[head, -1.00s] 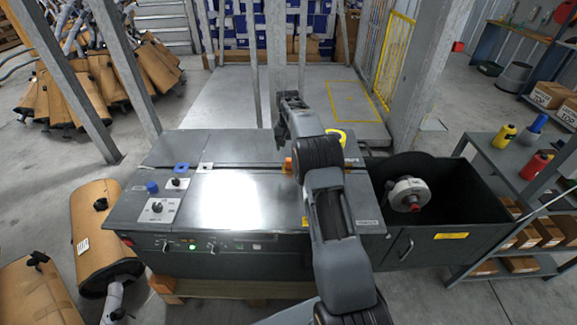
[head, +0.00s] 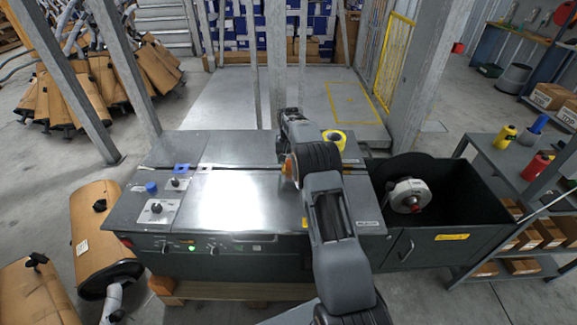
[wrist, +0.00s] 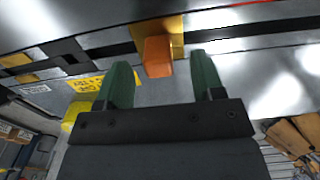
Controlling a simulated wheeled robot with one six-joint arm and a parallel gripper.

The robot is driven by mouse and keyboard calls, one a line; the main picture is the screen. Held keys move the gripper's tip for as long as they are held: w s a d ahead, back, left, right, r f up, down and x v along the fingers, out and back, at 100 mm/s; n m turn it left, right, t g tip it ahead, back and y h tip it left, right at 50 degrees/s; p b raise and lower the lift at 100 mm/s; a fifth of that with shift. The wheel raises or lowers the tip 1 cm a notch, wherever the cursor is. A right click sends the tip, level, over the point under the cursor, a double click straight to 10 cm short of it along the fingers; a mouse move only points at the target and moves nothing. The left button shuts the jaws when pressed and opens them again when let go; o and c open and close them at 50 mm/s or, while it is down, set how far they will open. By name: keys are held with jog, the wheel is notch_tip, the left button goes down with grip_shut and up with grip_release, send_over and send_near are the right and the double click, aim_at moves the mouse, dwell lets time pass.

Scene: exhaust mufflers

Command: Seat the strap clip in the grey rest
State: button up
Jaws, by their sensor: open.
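An orange block (wrist: 157,57), which looks like the strap clip, sits on a yellow-gold plate (wrist: 172,26) at the dark slot of the machine top. In the head view a bit of orange (head: 289,168) shows at the left edge of my arm. My gripper (wrist: 162,68) is open and empty, its two green fingers spread, with the orange block showing between and just beyond the tips. In the head view my arm hides the gripper. I cannot pick out the grey rest for sure.
The grey machine top (head: 237,200) is mostly clear. A yellow roll (head: 337,140) lies at its back right. A dark bin with a strap reel (head: 409,196) stands at right.

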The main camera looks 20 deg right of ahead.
aim_at(289, 161)
jog(key=shift+d+f, duration=0.1)
jog(key=shift+f, duration=1.9)
jog(key=shift+c, duration=0.2)
jog(key=c, duration=0.9)
